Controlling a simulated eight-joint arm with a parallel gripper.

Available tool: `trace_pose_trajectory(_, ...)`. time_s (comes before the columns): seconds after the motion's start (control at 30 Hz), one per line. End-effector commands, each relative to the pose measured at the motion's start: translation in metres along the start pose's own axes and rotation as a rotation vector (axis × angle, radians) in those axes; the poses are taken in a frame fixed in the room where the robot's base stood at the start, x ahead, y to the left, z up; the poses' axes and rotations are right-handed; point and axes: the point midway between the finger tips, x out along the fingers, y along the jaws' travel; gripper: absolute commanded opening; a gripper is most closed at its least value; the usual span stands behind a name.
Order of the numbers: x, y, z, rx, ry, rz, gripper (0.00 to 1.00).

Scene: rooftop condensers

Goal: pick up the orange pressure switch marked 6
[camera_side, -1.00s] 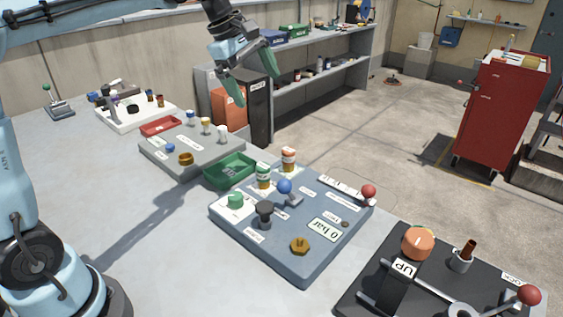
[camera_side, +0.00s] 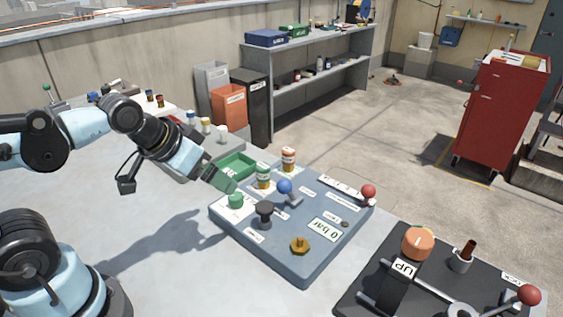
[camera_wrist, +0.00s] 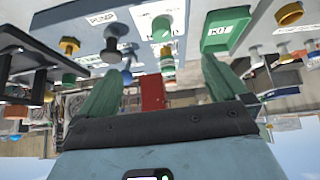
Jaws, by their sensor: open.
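An orange-topped cylinder (camera_side: 288,158) with a pale label stands upright at the back edge of the blue-grey panel (camera_side: 300,262); I cannot read a 6 on it. A similar green-topped cylinder (camera_side: 263,175) stands just in front and to its left. My gripper (camera_side: 222,178) is open and empty, tilted down beside the panel's left corner, close to the green knob and apart from both cylinders. In the wrist view its green fingers (camera_wrist: 162,86) are spread wide, and small banded cylinders (camera_wrist: 168,66) show between and beyond them, partly overlapping.
A green knob (camera_side: 235,200), black knob (camera_side: 265,213), blue-topped lever (camera_side: 285,186) and brass knob (camera_side: 300,245) stand on the panel. The green KIT tray (camera_side: 245,158) lies behind my gripper. A black panel (camera_side: 350,305) with an orange knob (camera_side: 418,243) is at the lower right.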

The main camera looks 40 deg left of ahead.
Motion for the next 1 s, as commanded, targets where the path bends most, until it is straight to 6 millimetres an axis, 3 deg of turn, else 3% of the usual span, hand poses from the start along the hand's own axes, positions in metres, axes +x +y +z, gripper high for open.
trace_pose_trajectory(0.4,0.0004,0.0001,0.0013,0.014,0.003,-0.001,1.00)
trace_pose_trajectory(0.67,0.0004,0.0000,0.0013,0.012,0.002,-0.001,0.65)
trace_pose_trajectory(1.0,-0.0010,-0.0001,-0.0043,0.015,-0.007,-0.001,0.65)
